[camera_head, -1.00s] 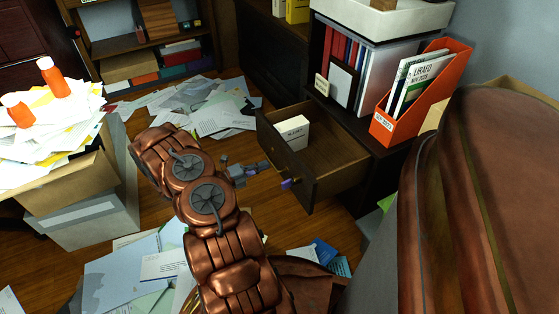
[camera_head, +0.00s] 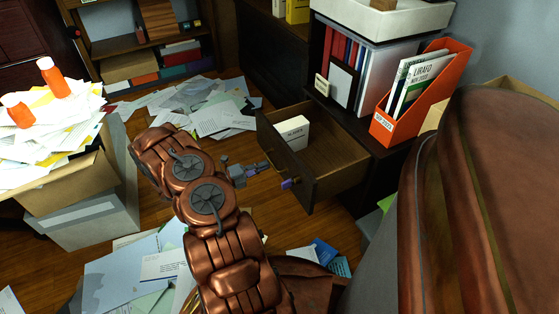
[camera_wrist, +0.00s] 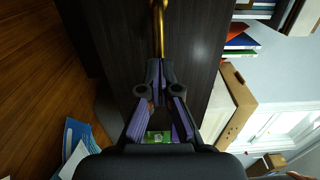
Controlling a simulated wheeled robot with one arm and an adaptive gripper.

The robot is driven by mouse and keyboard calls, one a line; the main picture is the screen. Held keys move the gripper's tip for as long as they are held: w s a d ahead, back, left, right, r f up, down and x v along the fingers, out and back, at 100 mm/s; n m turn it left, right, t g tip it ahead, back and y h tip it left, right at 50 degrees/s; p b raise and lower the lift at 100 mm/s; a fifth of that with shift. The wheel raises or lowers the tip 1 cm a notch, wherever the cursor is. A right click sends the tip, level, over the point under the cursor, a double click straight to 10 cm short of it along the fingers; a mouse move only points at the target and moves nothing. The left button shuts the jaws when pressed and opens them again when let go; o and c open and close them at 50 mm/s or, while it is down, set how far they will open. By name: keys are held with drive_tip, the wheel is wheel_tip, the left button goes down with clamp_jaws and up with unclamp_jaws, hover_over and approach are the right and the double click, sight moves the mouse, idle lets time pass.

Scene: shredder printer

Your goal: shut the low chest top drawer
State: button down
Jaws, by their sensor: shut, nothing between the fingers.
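The low chest's top drawer (camera_head: 335,168) is pulled well out in the head view, with a small white box (camera_head: 294,133) inside it. My gripper (camera_head: 268,166) is close to the outside of the drawer front. In the wrist view, my gripper (camera_wrist: 157,68) is shut and empty, its tips at or very near a dark wooden face (camera_wrist: 120,40). A gold handle (camera_wrist: 158,25) runs along that face just beyond the tips. Whether the tips touch the face is hard to tell.
An orange magazine file (camera_head: 408,110) and binders stand on the chest. Papers (camera_head: 220,115) litter the floor behind and in front of my arm. A box heaped with papers and orange bottles (camera_head: 52,75) stands left.

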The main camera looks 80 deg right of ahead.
drive_tip(key=shift+s, duration=0.1)
drive_tip(key=b, duration=0.4)
hover_over(311, 159)
drive_tip(key=x, duration=0.2)
drive_tip(key=shift+a, duration=0.1)
idle(2.6)
drive_tip(key=shift+s+d, duration=0.15)
drive_tip(key=shift+d, duration=0.15)
idle(0.8)
drive_tip(key=shift+a, duration=0.1)
drive_tip(key=shift+p+v, duration=0.35)
drive_tip(key=shift+v, duration=0.6)
drive_tip(key=shift+p+v, duration=1.8)
drive_tip(key=shift+v, duration=3.25)
